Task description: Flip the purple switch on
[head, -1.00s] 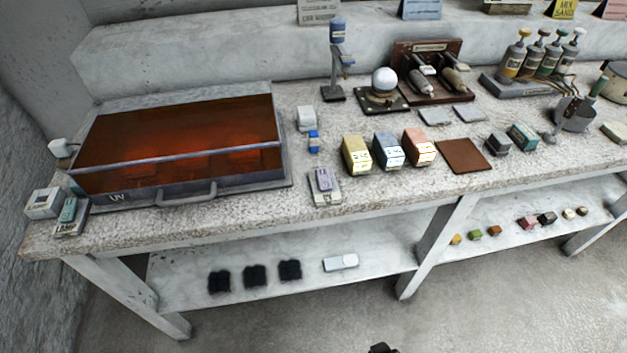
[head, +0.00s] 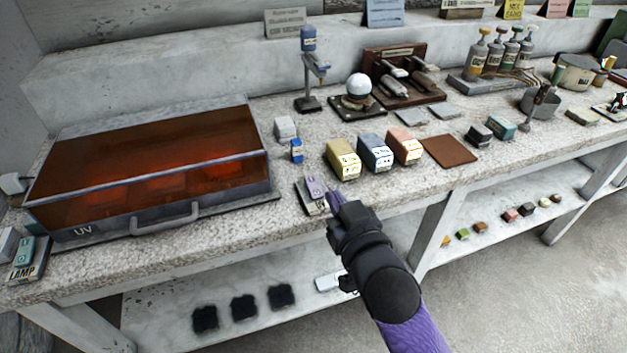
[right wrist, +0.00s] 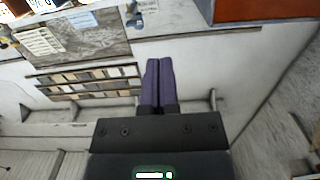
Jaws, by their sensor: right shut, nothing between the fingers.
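The purple switch (head: 314,186) is a small purple block on a pale labelled plate at the front edge of the workbench, right of the UV box. My right gripper (head: 334,197) has purple fingers and is shut and empty. In the head view its fingertips are just right of the switch and overlap the plate's right side; I cannot tell whether they touch. The right wrist view shows the two fingers (right wrist: 158,82) pressed together, with nothing between them. I cannot make out the switch there. My left gripper is not in view.
The UV box (head: 150,165) with an orange lid stands to the left. A teal switch (head: 25,254) labelled LAMP is at the far left. A small blue-and-white bottle (head: 297,151) and yellow (head: 343,158), blue (head: 375,152) and orange boxes (head: 404,145) stand behind the purple switch.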

